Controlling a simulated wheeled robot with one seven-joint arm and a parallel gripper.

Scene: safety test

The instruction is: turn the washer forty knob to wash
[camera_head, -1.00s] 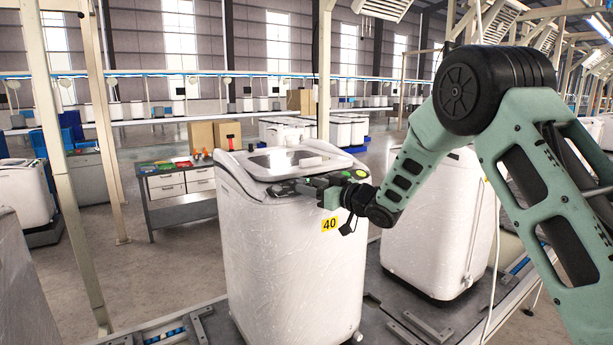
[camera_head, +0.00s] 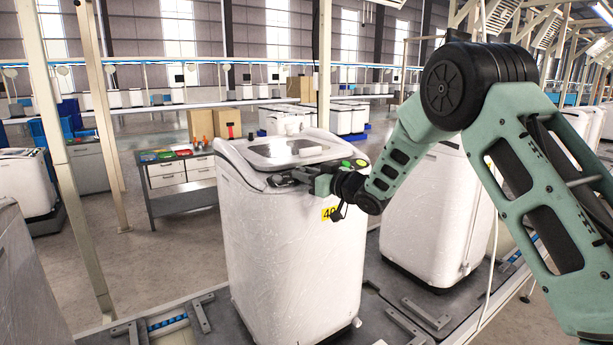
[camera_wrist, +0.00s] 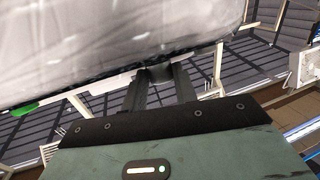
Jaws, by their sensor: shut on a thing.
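The white, film-wrapped washer (camera_head: 285,250) with a yellow 40 label (camera_head: 328,214) stands upright on the line. Its control panel runs along the front top edge, with green buttons (camera_head: 359,163) at the right end. My gripper (camera_head: 292,178) reaches in from the right and lies against the left part of this panel. In the wrist view, my gripper's two fingers (camera_wrist: 160,77) are shut on a small dark knob (camera_wrist: 160,71) at the washer's edge. The knob is mostly hidden by the fingers, and its pointer and the wash mark cannot be made out.
Another wrapped washer (camera_head: 430,215) stands close on the right, behind my arm. A grey workbench (camera_head: 182,205) with drawers and coloured items is at the left back. A cream post (camera_head: 75,180) rises at the left. Metal rails (camera_head: 200,315) lie on the line floor.

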